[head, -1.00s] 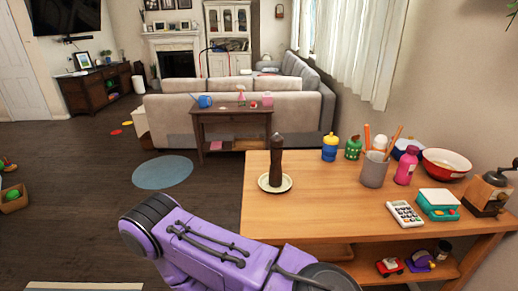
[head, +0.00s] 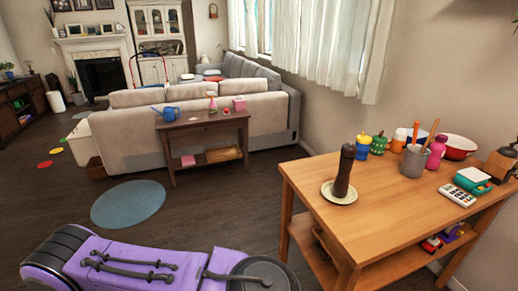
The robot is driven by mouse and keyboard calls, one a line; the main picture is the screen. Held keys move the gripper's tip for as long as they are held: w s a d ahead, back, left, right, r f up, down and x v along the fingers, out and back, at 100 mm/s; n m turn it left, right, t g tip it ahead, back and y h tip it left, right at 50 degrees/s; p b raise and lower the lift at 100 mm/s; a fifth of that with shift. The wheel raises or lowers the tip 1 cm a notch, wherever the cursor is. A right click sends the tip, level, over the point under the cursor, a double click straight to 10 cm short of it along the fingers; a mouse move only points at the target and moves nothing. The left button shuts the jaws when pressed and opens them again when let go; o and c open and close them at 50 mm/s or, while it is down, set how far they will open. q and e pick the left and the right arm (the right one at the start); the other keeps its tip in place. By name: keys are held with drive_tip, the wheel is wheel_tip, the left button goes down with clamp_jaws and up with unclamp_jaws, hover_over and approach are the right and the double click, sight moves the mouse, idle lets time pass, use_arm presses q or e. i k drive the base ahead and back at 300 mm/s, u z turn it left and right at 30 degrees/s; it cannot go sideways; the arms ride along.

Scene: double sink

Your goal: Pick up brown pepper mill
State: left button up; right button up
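The brown pepper mill (head: 344,171) stands upright on a small cream plate (head: 329,194) near the left end of the wooden table in the head view. It is dark brown and tall, with a rounded top. A purple arm link of mine crosses the bottom left of the view, apart from the table. Neither gripper shows in the view, and nothing touches the mill.
The wooden table (head: 385,228) also bears a grey utensil cup (head: 414,162), a calculator (head: 458,195), a pink bottle (head: 436,152), a yellow-and-blue jar (head: 363,146) and a red bowl (head: 460,147) towards its right and back. The table's front middle is clear. Open floor lies left of it.

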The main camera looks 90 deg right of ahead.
sight(341, 187)
drive_tip(key=z, duration=0.05)
drive_tip(key=i, duration=0.15)
drive_tip(key=z, duration=1.35)
